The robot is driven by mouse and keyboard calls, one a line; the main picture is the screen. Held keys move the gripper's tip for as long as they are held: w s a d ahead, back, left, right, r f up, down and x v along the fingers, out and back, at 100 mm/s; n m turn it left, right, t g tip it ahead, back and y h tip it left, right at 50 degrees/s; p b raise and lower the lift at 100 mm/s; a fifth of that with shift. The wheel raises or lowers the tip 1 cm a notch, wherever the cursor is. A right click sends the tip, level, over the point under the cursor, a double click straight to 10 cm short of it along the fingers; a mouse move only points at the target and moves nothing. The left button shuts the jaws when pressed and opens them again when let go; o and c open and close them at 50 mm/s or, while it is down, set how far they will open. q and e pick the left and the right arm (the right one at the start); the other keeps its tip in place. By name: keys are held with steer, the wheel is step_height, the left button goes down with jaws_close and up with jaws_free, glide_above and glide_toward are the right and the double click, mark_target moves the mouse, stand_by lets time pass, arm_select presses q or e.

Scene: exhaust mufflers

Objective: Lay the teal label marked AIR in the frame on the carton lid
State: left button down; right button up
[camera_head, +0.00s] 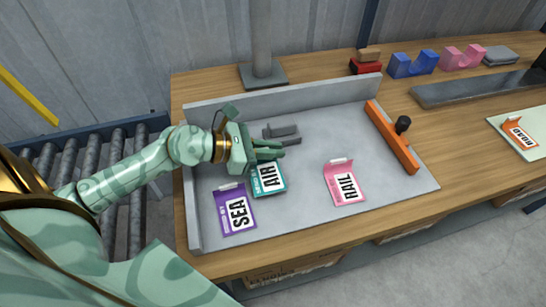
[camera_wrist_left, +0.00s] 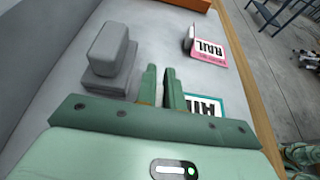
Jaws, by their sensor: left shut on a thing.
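The teal label marked AIR (camera_head: 268,180) is at the left part of the grey tray, just right of the purple SEA label. My left gripper (camera_head: 268,149) is at its far edge, shut on the label's upright tab, which the fingers mostly hide. In the left wrist view the fingers (camera_wrist_left: 162,88) are close together and the AIR label (camera_wrist_left: 205,105) shows just right of them, partly behind the gripper body. I cannot tell whether the label still touches the tray. No frame on a carton lid can be clearly made out. My right gripper is not in view.
The grey tray (camera_head: 300,215) also holds the SEA label (camera_head: 235,210), pink RAIL label (camera_head: 344,185), a grey block (camera_head: 281,131) and an orange bar (camera_head: 390,138) with a black knob. A pale board (camera_head: 506,120) with an orange ROAD label (camera_head: 520,136) lies at the far right.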

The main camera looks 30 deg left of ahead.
arm_select(q)
step_height(320, 180, down, 3)
steer(key=shift+r+b, duration=0.1)
steer(key=shift+b, duration=0.3)
steer(key=shift+r, duration=0.25)
steer(key=c, duration=1.5)
jaws_free()
steer(key=shift+f, duration=0.15)
